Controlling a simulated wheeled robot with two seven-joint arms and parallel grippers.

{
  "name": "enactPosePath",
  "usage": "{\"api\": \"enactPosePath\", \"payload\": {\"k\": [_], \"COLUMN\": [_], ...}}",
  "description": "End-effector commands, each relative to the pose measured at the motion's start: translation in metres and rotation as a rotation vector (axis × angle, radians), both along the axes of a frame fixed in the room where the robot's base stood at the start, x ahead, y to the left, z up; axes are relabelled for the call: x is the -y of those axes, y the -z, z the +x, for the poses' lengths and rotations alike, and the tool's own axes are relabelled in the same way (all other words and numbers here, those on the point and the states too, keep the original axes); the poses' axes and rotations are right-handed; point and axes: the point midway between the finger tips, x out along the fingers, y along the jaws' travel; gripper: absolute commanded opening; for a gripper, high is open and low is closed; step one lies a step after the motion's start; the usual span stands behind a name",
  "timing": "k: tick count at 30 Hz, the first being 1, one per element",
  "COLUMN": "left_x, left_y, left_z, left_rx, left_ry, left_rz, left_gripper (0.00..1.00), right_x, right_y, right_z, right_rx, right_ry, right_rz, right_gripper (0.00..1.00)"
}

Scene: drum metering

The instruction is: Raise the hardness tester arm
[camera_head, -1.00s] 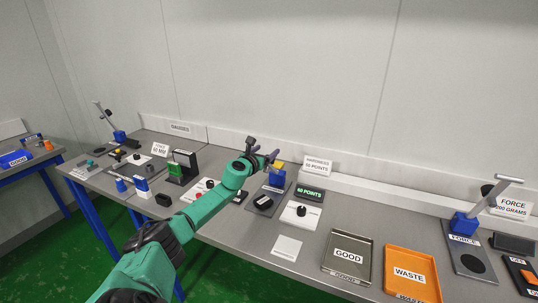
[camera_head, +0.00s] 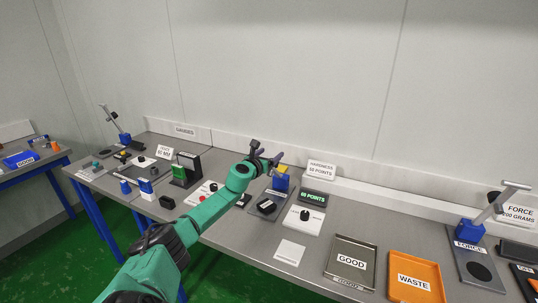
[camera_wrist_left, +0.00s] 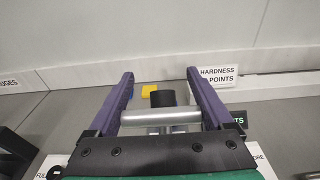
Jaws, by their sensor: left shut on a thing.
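The hardness tester stands on the bench with a blue block (camera_head: 281,183), a yellow part on top and a grey base with a dark round pad (camera_head: 267,206). My left gripper (camera_head: 268,158) is above and beside the block, shut on the tester arm. In the left wrist view the arm's silver bar (camera_wrist_left: 160,117) lies crosswise between the two purple fingers of my left gripper (camera_wrist_left: 160,76). A black cylinder (camera_wrist_left: 162,98) shows just beyond the bar. The rest of the arm is mostly hidden by the gripper in the head view. My right gripper is not in view.
A hardness sign (camera_head: 321,169) and a green-lit display (camera_head: 313,198) stand right of the tester. A white plate with a black knob (camera_head: 305,215) is in front. A GOOD tray (camera_head: 334,272) and orange WASTE tray (camera_head: 394,293) lie right. A force tester (camera_head: 468,233) is far right.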

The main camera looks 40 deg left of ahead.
Motion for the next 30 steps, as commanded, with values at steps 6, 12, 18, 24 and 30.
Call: {"api": "enactPosePath", "payload": {"k": [6, 12, 18, 24, 30], "left_x": [0.003, 0.003, 0.002, 0.002, 0.012], "left_y": [0.008, 0.009, 0.005, 0.003, 0.0], "left_z": [0.0, 0.0, 0.0, -0.009, -0.028], "left_rx": [-0.014, -0.014, -0.008, -0.01, -0.012], "left_ry": [0.008, 0.007, 0.004, 0.0, 0.007], "left_rz": [-0.004, -0.003, -0.001, 0.003, 0.003], "left_gripper": [0.0, 1.0, 1.0, 1.0, 1.0], "right_x": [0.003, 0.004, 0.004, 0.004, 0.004], "right_y": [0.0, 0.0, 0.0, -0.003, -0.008], "right_z": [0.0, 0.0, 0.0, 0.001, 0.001], "right_rx": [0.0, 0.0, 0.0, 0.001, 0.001], "right_ry": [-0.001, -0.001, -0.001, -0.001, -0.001], "right_rz": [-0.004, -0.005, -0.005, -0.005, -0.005], "right_gripper": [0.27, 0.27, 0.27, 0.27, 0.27]}}
